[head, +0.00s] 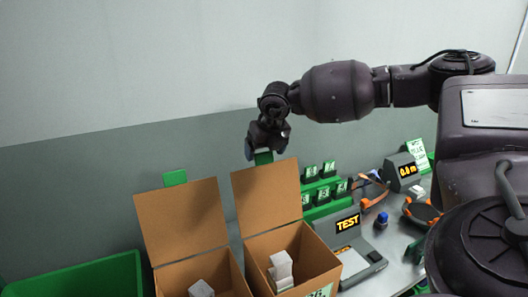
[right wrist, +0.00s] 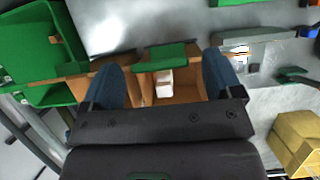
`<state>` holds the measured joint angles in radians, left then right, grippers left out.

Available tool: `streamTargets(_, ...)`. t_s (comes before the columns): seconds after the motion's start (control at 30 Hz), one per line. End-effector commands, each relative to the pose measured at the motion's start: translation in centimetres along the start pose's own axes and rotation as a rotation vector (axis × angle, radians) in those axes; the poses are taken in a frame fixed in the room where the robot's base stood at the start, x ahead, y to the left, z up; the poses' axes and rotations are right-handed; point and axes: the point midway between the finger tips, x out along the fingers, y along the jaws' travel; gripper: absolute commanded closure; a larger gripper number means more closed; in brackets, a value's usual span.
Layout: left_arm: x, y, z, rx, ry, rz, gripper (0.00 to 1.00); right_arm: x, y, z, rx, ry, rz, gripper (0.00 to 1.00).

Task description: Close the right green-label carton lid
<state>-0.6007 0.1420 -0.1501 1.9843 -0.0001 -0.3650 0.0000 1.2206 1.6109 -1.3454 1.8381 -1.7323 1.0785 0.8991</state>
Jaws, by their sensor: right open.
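The right carton (head: 300,255) stands open on the table with white blocks (head: 281,268) inside. Its brown lid (head: 268,198) stands up at the back, with a green tab on its top edge. My right gripper (head: 264,152) is open at the top edge of this lid. In the right wrist view the green tab (right wrist: 167,56) lies between the spread blue fingers of my right gripper (right wrist: 158,78), with a gap on each side. Contact with the lid cannot be told. My left gripper is not in view.
Another open carton with a raised lid (head: 185,222) stands close on the left. A green bin (head: 85,277) is at far left. A grey TEST device (head: 352,251), green label stands (head: 323,196), a blue bottle (head: 381,220) and a display unit (head: 402,172) crowd the right side.

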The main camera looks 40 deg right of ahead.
Motion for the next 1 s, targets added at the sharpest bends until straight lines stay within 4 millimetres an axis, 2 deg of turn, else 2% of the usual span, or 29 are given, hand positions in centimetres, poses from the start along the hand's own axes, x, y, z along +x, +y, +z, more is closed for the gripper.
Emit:
streamTargets(0.2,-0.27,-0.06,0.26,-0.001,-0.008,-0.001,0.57,1.26,-0.02,-0.02,0.001,0.001,0.000,0.15)
streamTargets(0.47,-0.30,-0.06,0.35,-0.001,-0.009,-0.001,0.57,1.36,-0.01,-0.02,0.001,0.000,0.000,0.15)
streamTargets(0.57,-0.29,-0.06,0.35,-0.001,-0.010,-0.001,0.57,1.35,-0.01,-0.02,0.001,0.000,0.000,0.27)
streamTargets(0.9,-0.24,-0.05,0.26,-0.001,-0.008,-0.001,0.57,1.31,-0.02,0.00,0.001,-0.001,0.000,0.79)
streamTargets(0.93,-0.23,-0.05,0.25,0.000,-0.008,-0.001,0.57,1.31,-0.02,0.00,0.001,-0.001,0.000,0.83)
streamTargets(1.0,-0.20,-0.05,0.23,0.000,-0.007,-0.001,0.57,1.31,-0.03,0.00,0.001,-0.001,0.000,0.83)
